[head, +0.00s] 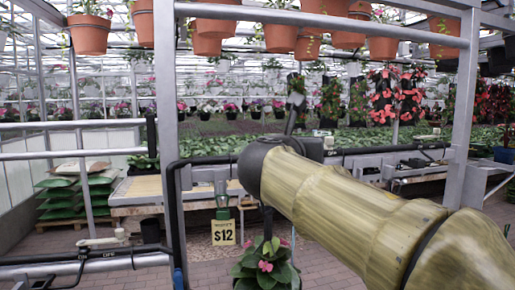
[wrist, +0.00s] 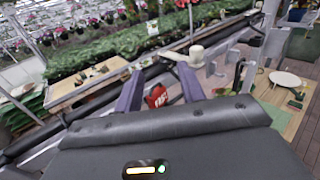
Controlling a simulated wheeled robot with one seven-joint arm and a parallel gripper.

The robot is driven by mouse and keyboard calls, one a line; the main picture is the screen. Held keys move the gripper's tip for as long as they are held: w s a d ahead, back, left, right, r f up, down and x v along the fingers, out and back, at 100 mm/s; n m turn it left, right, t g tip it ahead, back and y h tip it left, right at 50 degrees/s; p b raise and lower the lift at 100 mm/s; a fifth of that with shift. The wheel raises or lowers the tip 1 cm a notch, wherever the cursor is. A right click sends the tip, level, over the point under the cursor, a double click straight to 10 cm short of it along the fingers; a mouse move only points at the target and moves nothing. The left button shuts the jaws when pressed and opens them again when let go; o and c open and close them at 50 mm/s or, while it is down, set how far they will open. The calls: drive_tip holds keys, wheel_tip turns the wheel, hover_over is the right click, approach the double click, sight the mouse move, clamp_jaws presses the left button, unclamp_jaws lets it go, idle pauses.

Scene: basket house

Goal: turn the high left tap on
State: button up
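In the head view, a white tap (head: 329,141) sits on the upper dark pipe beside an "OFF" label (head: 358,152). It is partly hidden by my arm. A second white tap (head: 105,241) with an "OFF" label is on the lower pipe at the left. In the wrist view, a white tap handle (wrist: 185,54) lies just beyond the fingertips of my gripper (wrist: 160,78). The two fingers are apart, with a red piece with white lettering (wrist: 157,97) showing between them. I see no contact with the handle. My gripper's fingers cannot be made out in the head view.
Metal posts and rails (head: 170,110) frame the pipes. Terracotta pots (head: 89,34) hang overhead. A potted plant (head: 265,266) and a "$12" sign (head: 223,232) are below. A wooden surface with a white disc (wrist: 285,79) is at the wrist view's right.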

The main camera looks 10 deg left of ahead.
drive_tip(key=s+a, duration=0.5)
drive_tip(key=a, duration=0.3)
drive_tip(key=shift+p, duration=0.45)
idle(0.6)
drive_tip(key=shift+s, duration=0.15)
idle(0.3)
drive_tip(key=b+v, duration=0.3)
drive_tip(key=v, duration=1.4)
drive_tip(key=shift+s, duration=0.15)
drive_tip(key=shift+a, duration=0.1)
